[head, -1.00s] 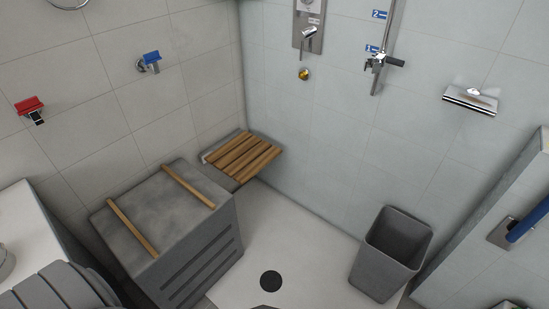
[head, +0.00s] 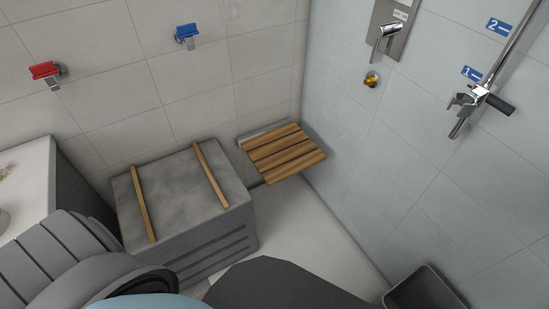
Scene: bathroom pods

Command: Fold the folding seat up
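The folding seat (head: 284,153) has wooden slats and is down, sticking out level from the tiled wall in the corner. A pale mounting strip runs along its wall side. Neither of my grippers shows in the head view, and nothing touches the seat.
A grey box (head: 190,193) with two wooden strips on top stands left of the seat, close to it. A grey bin (head: 424,288) is at the lower right. A shower mixer (head: 388,37) and a slide rail (head: 505,60) are on the right wall. White floor (head: 295,230) lies open before the seat.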

